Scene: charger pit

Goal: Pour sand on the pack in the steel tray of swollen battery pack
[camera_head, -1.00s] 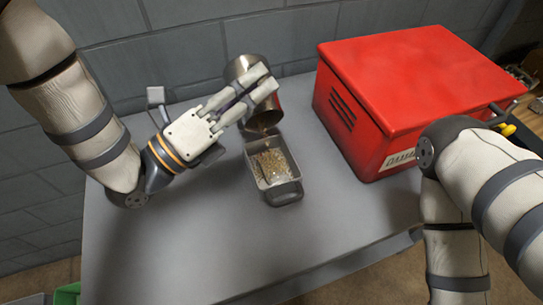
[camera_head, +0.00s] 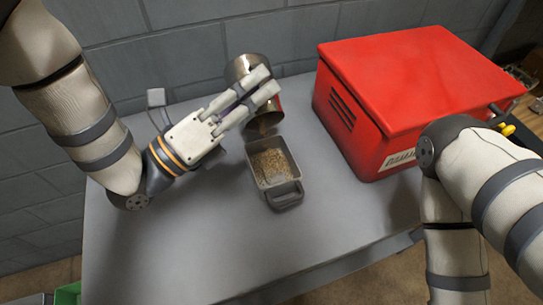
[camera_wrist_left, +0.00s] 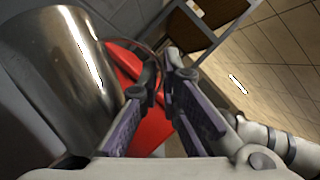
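A brown steel pot (camera_head: 245,68) is tipped, mouth downward, over the back end of the steel tray (camera_head: 284,199). My left gripper (camera_head: 268,83) is at the pot's side, its fingers shut around its handle. The left wrist view shows the shiny pot (camera_wrist_left: 58,75) at left, and the fingers (camera_wrist_left: 160,65) close together at the thin handle loop. Sand (camera_head: 270,163) covers the tray's inside. The battery pack cannot be made out under it. Brown sand shows at the pot's lower lip. My right gripper is not in view; only my right arm shows.
A large red box (camera_head: 400,90) stands right of the tray on the grey table (camera_head: 190,250). The table's front and left are clear. A block wall (camera_head: 180,45) is close behind the pot. A green bin (camera_head: 68,294) is at the lower left.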

